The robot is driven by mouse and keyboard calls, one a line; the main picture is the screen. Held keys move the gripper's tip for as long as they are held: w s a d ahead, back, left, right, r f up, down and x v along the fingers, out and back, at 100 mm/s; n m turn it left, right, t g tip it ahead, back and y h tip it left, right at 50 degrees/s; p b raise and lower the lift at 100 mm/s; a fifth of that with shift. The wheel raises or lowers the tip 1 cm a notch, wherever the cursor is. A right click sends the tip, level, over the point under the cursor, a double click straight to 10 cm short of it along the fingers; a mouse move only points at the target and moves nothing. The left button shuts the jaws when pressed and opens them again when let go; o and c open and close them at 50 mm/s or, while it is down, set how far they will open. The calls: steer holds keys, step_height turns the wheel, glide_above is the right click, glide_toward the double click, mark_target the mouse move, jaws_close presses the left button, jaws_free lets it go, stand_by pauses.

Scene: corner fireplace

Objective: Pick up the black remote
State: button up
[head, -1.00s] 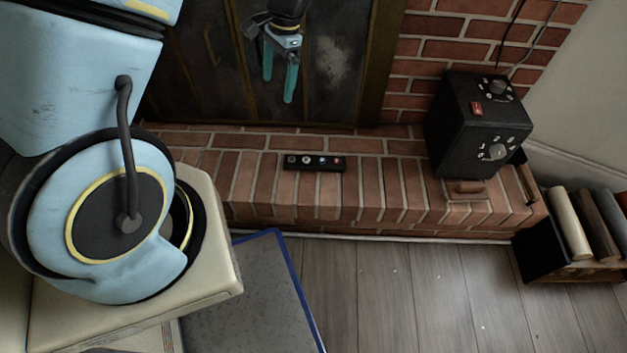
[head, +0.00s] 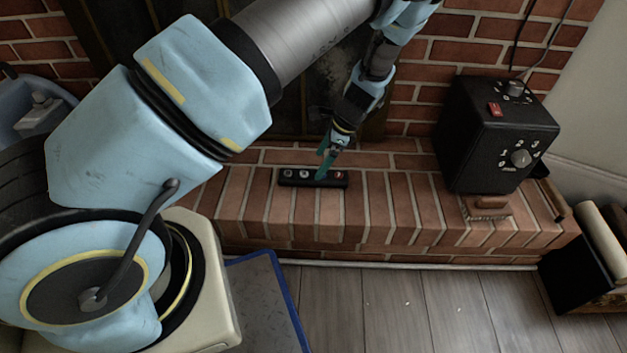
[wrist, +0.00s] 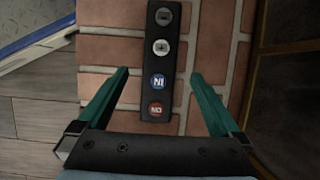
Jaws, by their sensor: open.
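The black remote (head: 297,178) lies flat on the brick hearth, with several round buttons along its top. In the wrist view the remote (wrist: 159,72) runs lengthwise between the fingers, with its red and blue buttons nearest me. My gripper (head: 322,165) is open, with its teal fingers pointing down at the right part of the remote. In the wrist view my gripper (wrist: 160,88) has one finger on each side of the remote, with gaps between. In the head view one finger hides a bit of the remote. I cannot tell how far the fingertips are above the brick.
The brick hearth (head: 400,205) is clear around the remote. A log holder (head: 575,285) stands on the floor at far right.

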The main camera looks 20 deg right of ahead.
mark_target(313, 175)
steer(key=b+x, duration=0.2)
steer(key=x, duration=0.3)
steer(key=shift+d+f, duration=0.1)
steer(key=shift+f, duration=0.15)
steer(key=c, duration=1.5)
steer(key=shift+c, duration=0.2)
